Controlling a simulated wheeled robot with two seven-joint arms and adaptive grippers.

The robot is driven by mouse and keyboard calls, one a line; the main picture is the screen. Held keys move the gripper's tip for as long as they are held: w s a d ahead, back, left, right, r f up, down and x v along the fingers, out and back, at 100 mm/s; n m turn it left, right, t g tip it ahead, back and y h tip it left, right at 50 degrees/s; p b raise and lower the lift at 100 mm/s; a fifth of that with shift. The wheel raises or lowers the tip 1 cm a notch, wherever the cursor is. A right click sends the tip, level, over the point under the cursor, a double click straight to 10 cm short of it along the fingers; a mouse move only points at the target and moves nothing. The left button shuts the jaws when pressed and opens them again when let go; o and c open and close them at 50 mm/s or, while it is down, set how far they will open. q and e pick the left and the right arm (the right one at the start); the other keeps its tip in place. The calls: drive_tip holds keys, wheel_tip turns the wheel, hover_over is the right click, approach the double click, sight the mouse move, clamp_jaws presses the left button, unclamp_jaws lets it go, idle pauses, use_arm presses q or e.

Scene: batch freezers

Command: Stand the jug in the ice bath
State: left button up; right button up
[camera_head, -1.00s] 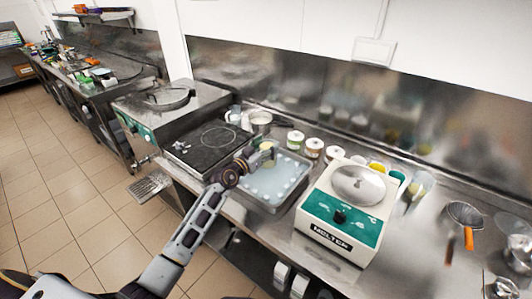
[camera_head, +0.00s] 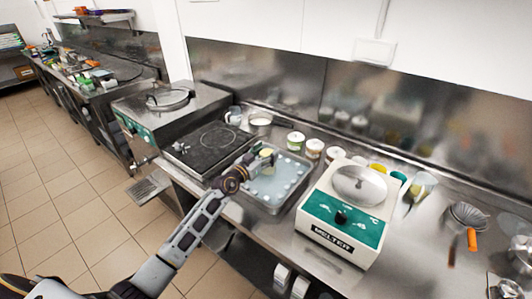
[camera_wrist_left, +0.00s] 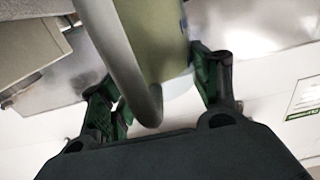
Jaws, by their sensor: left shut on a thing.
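The jug (camera_head: 267,153) shows pale yellow-green contents and sits at the tip of my left arm, over the back left part of the ice bath. In the left wrist view its body (camera_wrist_left: 158,38) and grey curved handle (camera_wrist_left: 122,62) fill the space between the fingers. My left gripper (camera_head: 257,159) is shut on the jug; its fingers also show in the wrist view (camera_wrist_left: 160,92). The ice bath (camera_head: 268,207) is a rectangular steel tray with bluish water and whitish ice pieces. My right gripper is out of view.
A dark hob (camera_head: 205,147) lies left of the bath. The white and green melter (camera_head: 342,228) stands close on the right. A strainer with an orange handle (camera_head: 472,240) lies far right.

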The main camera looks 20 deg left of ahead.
use_arm(q)
drive_tip(key=shift+f, duration=0.3)
drive_tip(key=o, duration=1.7)
drive_tip(key=shift+r, duration=0.1)
drive_tip(key=shift+r, duration=0.5)
drive_tip(key=shift+p+v, duration=0.35)
drive_tip(key=shift+v, duration=5.65)
